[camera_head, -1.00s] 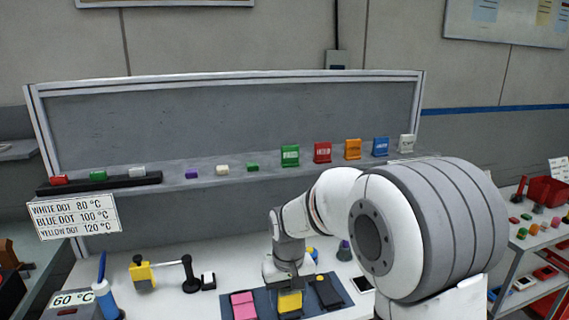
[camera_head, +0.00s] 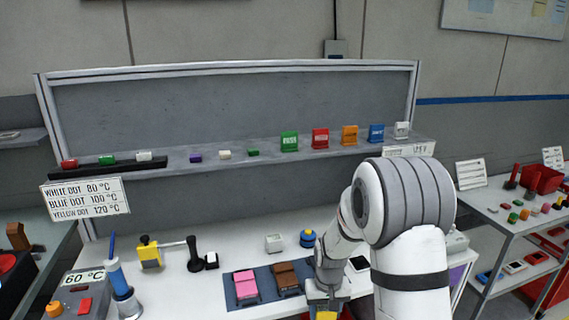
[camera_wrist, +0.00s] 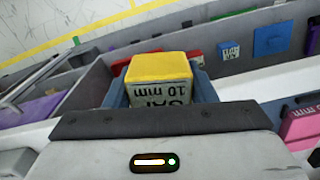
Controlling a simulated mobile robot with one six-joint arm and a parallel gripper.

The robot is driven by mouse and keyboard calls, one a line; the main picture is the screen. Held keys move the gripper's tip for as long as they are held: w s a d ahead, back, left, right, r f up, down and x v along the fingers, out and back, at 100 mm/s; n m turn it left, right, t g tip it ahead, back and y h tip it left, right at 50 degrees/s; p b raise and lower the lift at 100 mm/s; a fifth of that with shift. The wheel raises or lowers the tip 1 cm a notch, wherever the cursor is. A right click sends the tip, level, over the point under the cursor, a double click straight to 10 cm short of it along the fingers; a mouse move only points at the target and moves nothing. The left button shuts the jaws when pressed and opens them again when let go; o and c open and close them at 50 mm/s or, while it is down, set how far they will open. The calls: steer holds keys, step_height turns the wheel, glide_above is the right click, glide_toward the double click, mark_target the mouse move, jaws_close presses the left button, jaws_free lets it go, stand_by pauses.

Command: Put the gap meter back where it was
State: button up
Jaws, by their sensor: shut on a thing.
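The gap meter (camera_wrist: 160,82) is a block with a yellow top and a pale face lettered with 10 mm. It sits between the blue-grey fingers of my gripper (camera_wrist: 158,90) in the wrist view. In the head view my gripper (camera_head: 326,300) is low, at the front right of the dark blue mat (camera_head: 262,304), and a yellow bit of the gap meter (camera_head: 326,316) shows at the bottom edge. My gripper is shut on it. Its underside is hidden, and I cannot tell its height above the table.
A pink block (camera_head: 245,286) and a brown block (camera_head: 285,278) lie on the mat. A white box (camera_head: 274,243) and a blue-yellow item (camera_head: 307,238) stand behind it. A phone-like item (camera_head: 359,264) lies right of my wrist. A side cart (camera_head: 508,222) stands at right.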

steer(key=d+f+m, duration=0.1)
steer(key=d+f, duration=0.3)
steer(key=shift+s+f, duration=0.25)
steer(key=shift+f, duration=0.1)
steer(key=shift+d, duration=0.1)
